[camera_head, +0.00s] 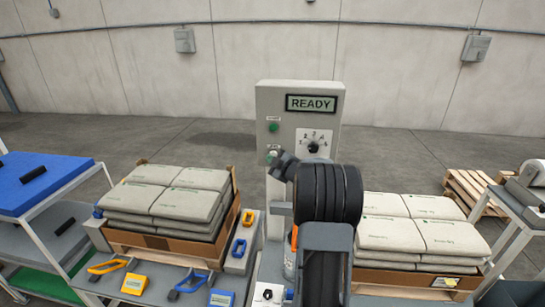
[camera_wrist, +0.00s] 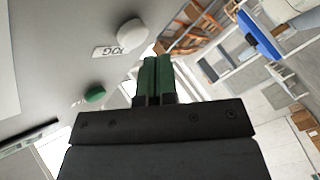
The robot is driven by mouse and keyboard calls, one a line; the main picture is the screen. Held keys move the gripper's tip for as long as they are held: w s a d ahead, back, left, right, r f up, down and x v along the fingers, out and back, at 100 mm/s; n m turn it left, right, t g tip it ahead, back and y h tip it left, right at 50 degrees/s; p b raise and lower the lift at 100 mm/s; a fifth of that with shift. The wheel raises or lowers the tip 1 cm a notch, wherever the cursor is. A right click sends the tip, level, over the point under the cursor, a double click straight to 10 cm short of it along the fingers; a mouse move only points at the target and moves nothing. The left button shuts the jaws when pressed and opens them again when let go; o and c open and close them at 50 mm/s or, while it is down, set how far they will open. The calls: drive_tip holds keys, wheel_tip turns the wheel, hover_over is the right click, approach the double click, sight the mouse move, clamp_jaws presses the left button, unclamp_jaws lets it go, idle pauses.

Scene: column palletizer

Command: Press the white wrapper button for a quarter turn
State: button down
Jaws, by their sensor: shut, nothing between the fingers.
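The white round button (camera_wrist: 131,32) stands out from the grey panel in the wrist view, beside a label reading JOG (camera_wrist: 109,52). A green button (camera_wrist: 94,95) is on the same panel. My gripper (camera_wrist: 155,60) is shut and empty, its green fingers together, to the right of and below the white button in that view. Contact with the button does not show. In the head view the grey control panel (camera_head: 262,100) has a READY display (camera_head: 311,103). My gripper (camera_head: 272,158) is in front of the panel's lower left there, hiding most of the white button.
A dial (camera_head: 313,147) is right of the buttons. Stacked bags (camera_head: 165,200) on a pallet stand left of the panel, and more bags (camera_head: 420,235) stand right. A blue-topped cart (camera_head: 45,180) is far left. Tools lie on the front surface.

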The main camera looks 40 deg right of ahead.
idle(0.4)
drive_tip(key=shift+w+d, duration=0.3)
